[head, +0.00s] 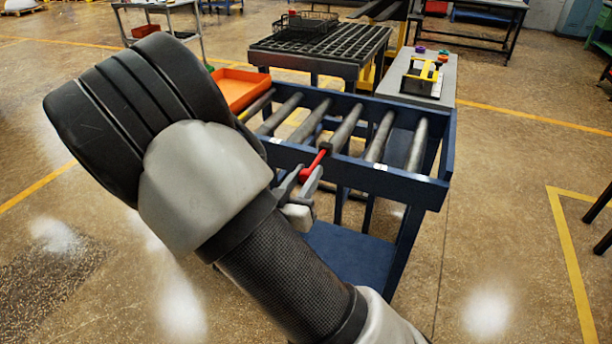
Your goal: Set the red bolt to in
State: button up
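The red bolt (314,164) shows as a short red bar at the front rail of the blue roller cart (400,188). Its upper end meets a dark fitting on the rail, and its lower end reaches down toward my gripper. My gripper (301,181) is at the front of the cart, with one grey finger on each side of the red bar's lower end. The fingers look apart at this size, but whether they touch the red bar cannot be told. My arm hides the left part of the cart and some of the gripper.
Several grey rollers (344,127) lie across the cart top. An orange tray (240,88) is at its left, and a grey side shelf (440,82) with small coloured items is at its right. A dark grated table (320,45) stands behind.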

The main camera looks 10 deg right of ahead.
aim_at(312, 166)
grip_shut()
jog(key=shift+x, duration=1.95)
jog(key=o, duration=0.8)
grip_release()
jog(key=shift+s, duration=0.1)
jog(key=shift+c, duration=0.2)
jog(key=shift+a, duration=0.1)
jog(key=p+v, duration=0.2)
jog(key=v, duration=1.5)
jog(key=shift+s, duration=0.15)
